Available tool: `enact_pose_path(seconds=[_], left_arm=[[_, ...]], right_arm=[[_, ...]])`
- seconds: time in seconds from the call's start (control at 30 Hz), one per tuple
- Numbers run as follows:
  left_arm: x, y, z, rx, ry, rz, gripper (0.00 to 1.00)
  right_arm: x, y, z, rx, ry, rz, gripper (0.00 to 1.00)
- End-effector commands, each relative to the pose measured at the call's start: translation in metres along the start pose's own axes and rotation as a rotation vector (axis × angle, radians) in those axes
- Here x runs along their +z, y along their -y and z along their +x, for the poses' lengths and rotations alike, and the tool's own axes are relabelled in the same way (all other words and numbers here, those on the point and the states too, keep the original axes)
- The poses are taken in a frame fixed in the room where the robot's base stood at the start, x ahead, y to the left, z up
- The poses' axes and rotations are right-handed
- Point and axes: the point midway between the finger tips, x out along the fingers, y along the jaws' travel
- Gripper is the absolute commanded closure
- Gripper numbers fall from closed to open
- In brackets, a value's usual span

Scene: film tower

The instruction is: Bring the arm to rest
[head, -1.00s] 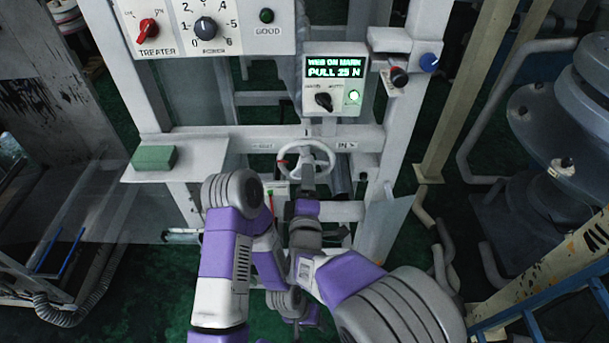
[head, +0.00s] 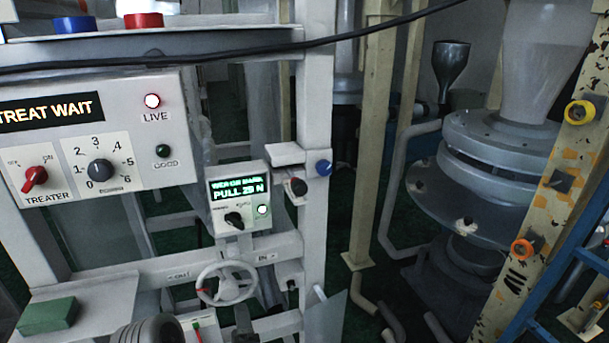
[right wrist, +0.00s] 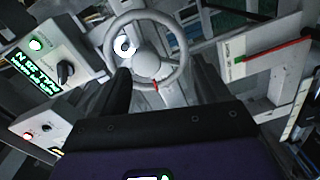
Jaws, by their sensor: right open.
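My right gripper (head: 243,322) shows at the bottom edge of the head view, just below a grey handwheel (head: 226,284) with a red mark on its rim. In the right wrist view, its two dark fingers (right wrist: 163,82) are apart with nothing gripped between them. The handwheel (right wrist: 112,48) is in front of the fingers there; whether they touch its rim is unclear. Most of my right arm is out of the head view. A grey ribbed part of my left arm shows at the bottom edge; my left gripper is not visible.
A small display box (head: 240,200) reads "PULL 29 N" above the wheel, with a green lamp lit. The treater panel (head: 100,140) reads "TREAT WAIT", with its red LIVE lamp lit. A green block (head: 47,315) lies on the left shelf. Machine posts (head: 315,120) stand right of the wheel.

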Motion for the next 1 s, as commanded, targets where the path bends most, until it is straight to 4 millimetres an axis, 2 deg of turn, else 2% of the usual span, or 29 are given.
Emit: enact_pose_path(seconds=[0.03, 0.13, 0.27, 0.37, 0.5, 0.63, 0.7, 0.8, 0.9, 1.0], left_arm=[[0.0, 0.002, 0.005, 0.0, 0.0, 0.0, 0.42], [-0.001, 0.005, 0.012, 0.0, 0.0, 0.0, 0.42], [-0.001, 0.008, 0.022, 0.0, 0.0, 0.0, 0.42], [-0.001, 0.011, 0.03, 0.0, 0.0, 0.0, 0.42], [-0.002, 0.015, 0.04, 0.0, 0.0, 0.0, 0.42], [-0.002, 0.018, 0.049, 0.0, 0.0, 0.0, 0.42], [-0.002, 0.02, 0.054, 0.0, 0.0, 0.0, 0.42], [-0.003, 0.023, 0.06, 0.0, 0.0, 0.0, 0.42], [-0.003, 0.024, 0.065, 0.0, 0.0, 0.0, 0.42], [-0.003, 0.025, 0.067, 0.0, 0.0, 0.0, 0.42]], right_arm=[[0.023, 0.021, 0.005, -0.05, 0.032, 0.043, 0.25], [0.072, 0.069, 0.01, -0.175, 0.108, 0.188, 0.25], [0.139, 0.14, 0.001, -0.351, 0.245, 0.428, 0.25], [0.183, 0.191, -0.019, -0.47, 0.372, 0.627, 0.25], [0.233, 0.258, -0.061, -0.611, 0.58, 0.919, 0.25], [0.263, 0.311, -0.11, -0.713, 0.798, 1.199, 0.25], [0.273, 0.336, -0.138, -0.758, 0.921, 1.347, 0.25], [0.279, 0.363, -0.175, -0.801, 1.089, 1.54, 0.25], [0.279, 0.38, -0.203, -0.828, 1.226, 1.688, 0.25], [0.277, 0.389, -0.222, -0.84, 1.32, 1.786, 0.25]])
